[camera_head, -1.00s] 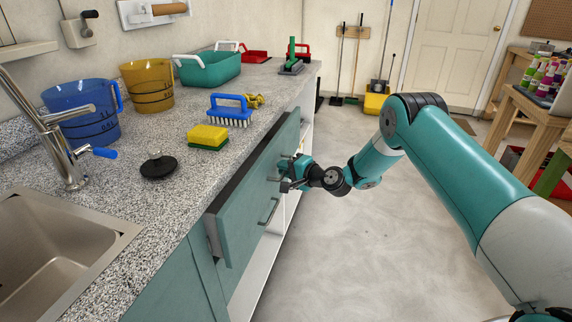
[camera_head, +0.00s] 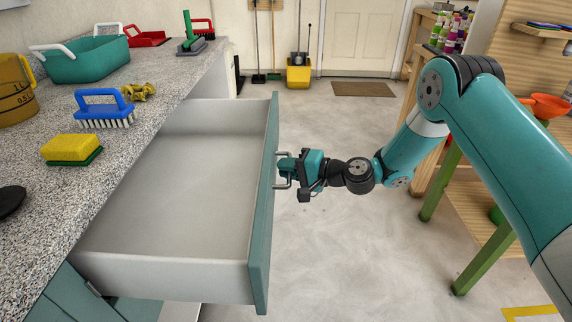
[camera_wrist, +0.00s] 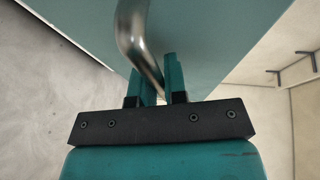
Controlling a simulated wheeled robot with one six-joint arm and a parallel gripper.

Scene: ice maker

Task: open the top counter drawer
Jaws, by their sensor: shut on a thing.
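The top counter drawer (camera_head: 200,190) stands far out from the counter, and its pale interior looks empty. Its teal front panel (camera_head: 265,215) faces my arm. My gripper (camera_head: 284,170) is at the outer side of the panel, shut on the metal drawer handle (camera_wrist: 135,35). In the wrist view the two teal fingers of my gripper (camera_wrist: 160,82) stand on either side of the handle bar. The drawer front fills much of that view.
The granite counter (camera_head: 130,145) holds a yellow sponge (camera_head: 70,148), a blue brush (camera_head: 104,108) and a teal basin (camera_head: 85,58). A wooden table (camera_head: 450,190) stands to the right. The floor between is clear.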

